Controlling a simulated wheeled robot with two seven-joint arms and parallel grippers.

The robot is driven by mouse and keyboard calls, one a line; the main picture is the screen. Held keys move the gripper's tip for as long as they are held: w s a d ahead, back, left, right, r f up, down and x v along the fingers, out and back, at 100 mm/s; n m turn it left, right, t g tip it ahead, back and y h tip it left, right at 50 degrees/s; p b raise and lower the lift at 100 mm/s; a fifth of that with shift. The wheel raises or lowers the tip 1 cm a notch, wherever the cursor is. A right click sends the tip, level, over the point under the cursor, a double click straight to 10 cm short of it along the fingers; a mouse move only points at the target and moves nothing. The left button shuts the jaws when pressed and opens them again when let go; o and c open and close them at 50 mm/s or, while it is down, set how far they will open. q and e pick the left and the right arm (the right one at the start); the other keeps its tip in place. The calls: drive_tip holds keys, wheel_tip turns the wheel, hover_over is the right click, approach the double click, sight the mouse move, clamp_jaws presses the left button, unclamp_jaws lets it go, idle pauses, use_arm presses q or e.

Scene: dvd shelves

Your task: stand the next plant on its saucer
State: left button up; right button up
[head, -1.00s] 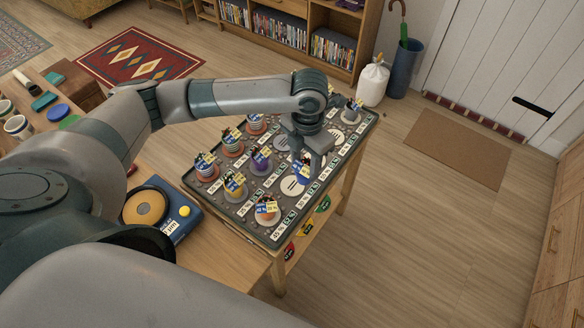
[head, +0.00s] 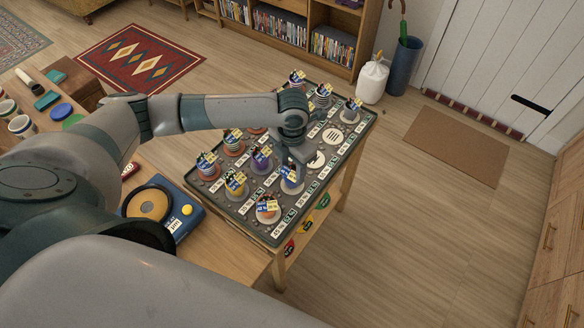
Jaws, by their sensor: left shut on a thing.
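My left gripper (head: 291,163) is shut on a blue potted plant (head: 289,175) with a blue-and-yellow label, at the right side of the dark tray (head: 248,231). The plant looks upright over a pale saucer (head: 298,190), whose rim shows around the pot's base. I cannot tell whether the pot touches the saucer. The gripper hides part of the plant. My right gripper is not in view.
More stand at the tray's back and left. A blue scale (head: 186,226) lies left of the tray. Open floor is to the right.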

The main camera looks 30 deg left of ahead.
sight(292, 173)
use_arm(q)
drive_tip(key=shift+f, duration=0.35)
drive_tip(key=shift+f, duration=0.15)
drive_tip(key=o, duration=1.2)
drive_tip(key=shift+r, duration=0.2)
drive_tip(key=shift+r+b, duration=0.3)
drive_tip(key=shift+r, duration=0.25)
drive_tip(key=shift+r+b, duration=1.35)
drive_tip(key=shift+r, duration=4.1)
